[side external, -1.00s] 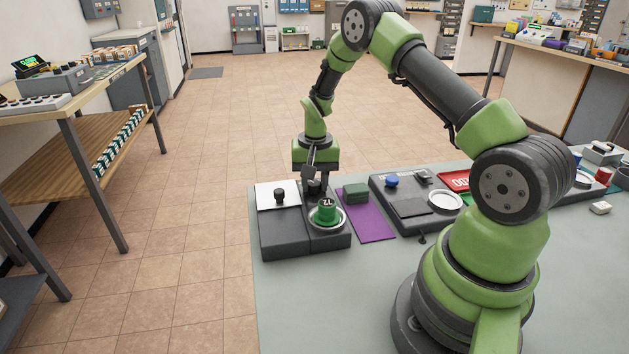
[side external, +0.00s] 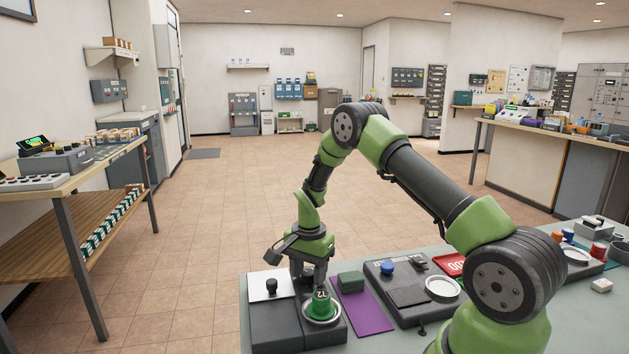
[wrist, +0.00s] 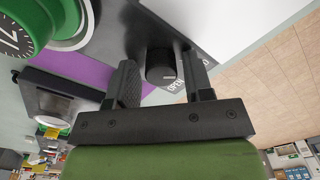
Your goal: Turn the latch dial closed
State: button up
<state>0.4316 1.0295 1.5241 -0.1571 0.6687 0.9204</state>
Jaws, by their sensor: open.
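The latch dial is a black round knob (wrist: 160,64) with a pale pointer mark. In the wrist view it stands between the fingers of my gripper (wrist: 163,76), with the word OPEN printed beside it. The fingers are open, one on each side, with a visible gap to the knob. In the side view my gripper (side external: 306,283) points down at the dark control box (side external: 262,328), behind the green numbered dial (side external: 320,304). The latch dial is hidden there. The green dial also shows at the wrist view's upper left (wrist: 22,30).
Another black knob (side external: 271,287) stands on a white plate at the box's left. A purple mat (side external: 362,313) with a dark green block (side external: 350,281) lies to the right. Beyond is a grey panel with a blue button (side external: 387,268) and a white ring (side external: 442,287).

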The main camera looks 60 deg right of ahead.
aim_at(309, 272)
jog(key=m, duration=0.7)
notch_tip(309, 272, up, 11)
jog(key=s+a+r+n+t, duration=0.4)
jog(key=s+a+r+n, duration=0.5)
jog(key=a+r+n, duration=0.3)
jog(key=shift+s+a+r, duration=0.15)
jog(key=shift+a+r, duration=0.35)
jog(key=shift+r, duration=1)
jog(key=s+a+n+t+y, duration=0.1)
jog(key=s+a+n, duration=0.1)
jog(key=s+n, duration=0.2)
jog(key=s+a+r+n+t+y, duration=0.1)
jog(key=s+a+n+t, duration=0.1)
jog(key=s+a+n, duration=0.1)
jog(key=s+n, duration=0.1)
jog(key=s, duration=0.1)
jog(key=shift+s, duration=0.4)
